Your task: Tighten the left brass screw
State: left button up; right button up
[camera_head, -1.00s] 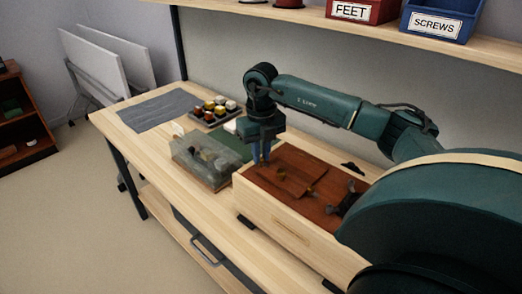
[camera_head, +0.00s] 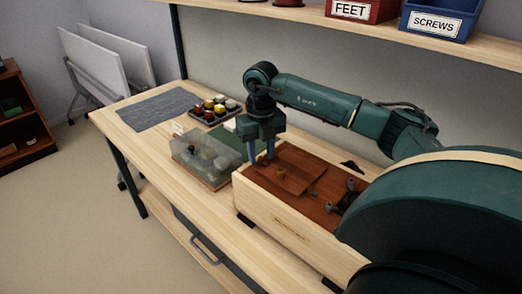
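A wooden speaker box (camera_head: 262,214) lies on the workbench with its reddish-brown panel (camera_head: 302,184) facing up. A small brass-coloured spot (camera_head: 281,174) shows on the panel's left part; it is too small to tell whether it is the left brass screw or how deep it sits. My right gripper (camera_head: 261,158) points down at the far left end of the box, with its two blue fingers apart and nothing visible between them. The fingertips are close to the box edge; I cannot tell whether they touch it. My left gripper is not in view.
A clear lidded case (camera_head: 205,160) with dark items stands left of the box. Behind it are a tray of several coloured pots (camera_head: 214,108) and a grey mat (camera_head: 160,108). A shelf above holds a red FEET bin (camera_head: 350,11) and a blue SCREWS bin (camera_head: 435,24).

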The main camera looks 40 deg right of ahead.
aim_at(261, 157)
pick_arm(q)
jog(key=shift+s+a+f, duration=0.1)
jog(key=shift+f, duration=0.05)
pick_arm(e)
notch_tip(261, 157, up, 13)
dwell(0.7)
dwell(0.3)
